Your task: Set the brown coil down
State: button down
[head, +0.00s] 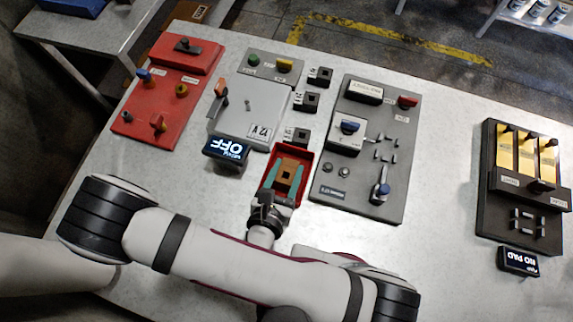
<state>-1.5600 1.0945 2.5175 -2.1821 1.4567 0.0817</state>
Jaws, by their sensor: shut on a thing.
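The brown coil (289,172) is a squarish brown block with a dark square centre. It sits between the teal fingers of my gripper (285,178), which is shut on it. The coil and the fingers are over or inside a red open-topped tray (307,158) in the middle of the table. I cannot tell whether the coil touches the tray floor. My arm covers the table in front of the tray.
Several small black blocks (307,101) stand behind the tray. A grey panel with a display reading OFF (226,150) is at left, beyond it a red panel (160,110). A dark grey switch panel (365,150) is close at right. A yellow-slotted unit (525,165) stands far right. Bare table (450,200) lies between them.

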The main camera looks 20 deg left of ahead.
jog(key=shift+f, duration=0.45)
jog(key=c, duration=0.6)
grip_release()
jog(key=shift+f, duration=0.1)
jog(key=shift+s+r, duration=0.15)
jog(key=shift+r, duration=0.05)
jog(key=v, duration=1.1)
jog(key=shift+s+r, duration=0.15)
jog(key=shift+s, duration=0.15)
